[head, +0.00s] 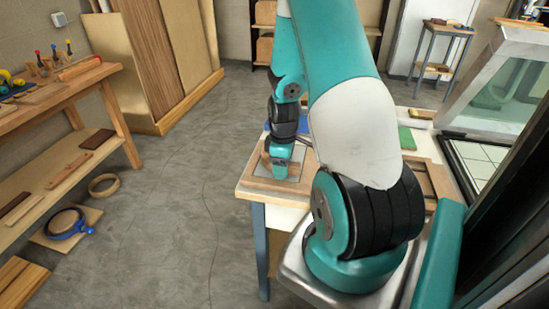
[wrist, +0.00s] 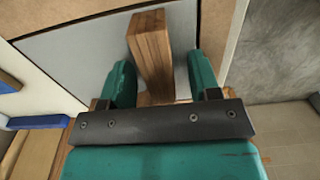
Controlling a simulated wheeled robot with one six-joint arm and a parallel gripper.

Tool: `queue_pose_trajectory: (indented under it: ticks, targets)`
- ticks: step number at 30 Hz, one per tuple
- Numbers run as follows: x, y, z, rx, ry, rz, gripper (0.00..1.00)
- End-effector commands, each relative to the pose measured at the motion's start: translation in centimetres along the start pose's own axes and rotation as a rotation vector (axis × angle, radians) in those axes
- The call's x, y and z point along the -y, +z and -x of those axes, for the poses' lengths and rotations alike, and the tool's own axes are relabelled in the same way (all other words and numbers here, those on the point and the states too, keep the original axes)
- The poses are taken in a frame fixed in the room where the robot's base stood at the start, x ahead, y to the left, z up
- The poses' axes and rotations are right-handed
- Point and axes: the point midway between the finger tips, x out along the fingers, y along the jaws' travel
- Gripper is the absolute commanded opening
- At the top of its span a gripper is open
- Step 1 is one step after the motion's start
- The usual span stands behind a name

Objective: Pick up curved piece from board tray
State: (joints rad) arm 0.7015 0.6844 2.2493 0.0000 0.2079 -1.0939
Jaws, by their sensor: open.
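A striped wooden piece (wrist: 150,45), which looks like the curved piece, shows in the wrist view on a grey sheet. Its bend cannot be made out from this angle. My gripper (wrist: 161,68) is open, with one teal finger on each side of the piece and a gap to each. The lower end of the piece is hidden behind the gripper's dark bar. In the head view my gripper (head: 280,160) is low over the grey panel of the wooden board tray (head: 249,184), near the bench's left end. My arm hides much of the tray.
Blue bars (wrist: 38,121) lie left of my gripper in the wrist view. A green block (head: 406,138) lies on the bench behind my arm. A glass-sided cabinet (head: 490,90) stands at the right. A tool bench (head: 60,95) is at the left, with open floor between.

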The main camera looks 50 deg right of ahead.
Motion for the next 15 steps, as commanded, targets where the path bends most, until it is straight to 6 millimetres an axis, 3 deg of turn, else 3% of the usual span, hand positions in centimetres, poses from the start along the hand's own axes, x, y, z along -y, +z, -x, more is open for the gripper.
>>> queue_pose_trajectory:
  ticks: [2,9,15]
  targets:
    - [-0.01,-0.01,0.02,0.0,0.0,0.0,0.54]
    - [-0.01,-0.01,0.04,0.0,0.0,0.0,0.01]
    - [-0.02,-0.02,0.06,0.0,0.0,0.0,0.01]
